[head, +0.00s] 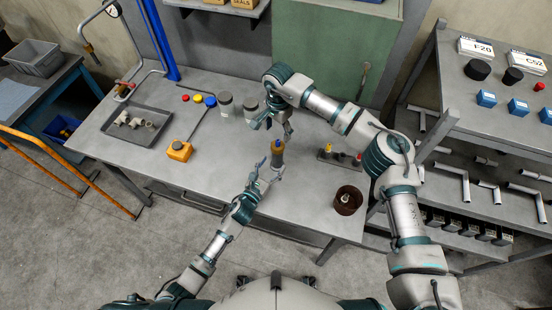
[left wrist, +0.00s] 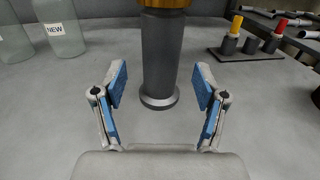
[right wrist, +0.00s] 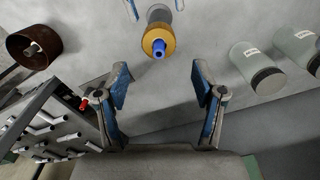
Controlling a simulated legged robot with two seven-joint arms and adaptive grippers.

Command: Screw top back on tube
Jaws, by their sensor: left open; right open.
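The tube (head: 277,156) stands upright on the workbench, a dark grey cylinder with a yellow-orange collar and a blue tip. In the left wrist view the tube (left wrist: 160,60) shows its pale flared foot. My left gripper (head: 271,170) is open, its fingers either side of the tube low down, with gaps visible. My right gripper (head: 273,128) is open and empty above and behind the tube. In the right wrist view the blue tip (right wrist: 158,50) and collar (right wrist: 160,36) lie just beyond the right fingers. Whether the tip is a separate top, I cannot tell.
A small rack (head: 340,158) with yellow and red-topped pieces stands right of the tube, near a brown round container (head: 347,201). Two jars (head: 225,105) stand behind left. The bench front is clear.

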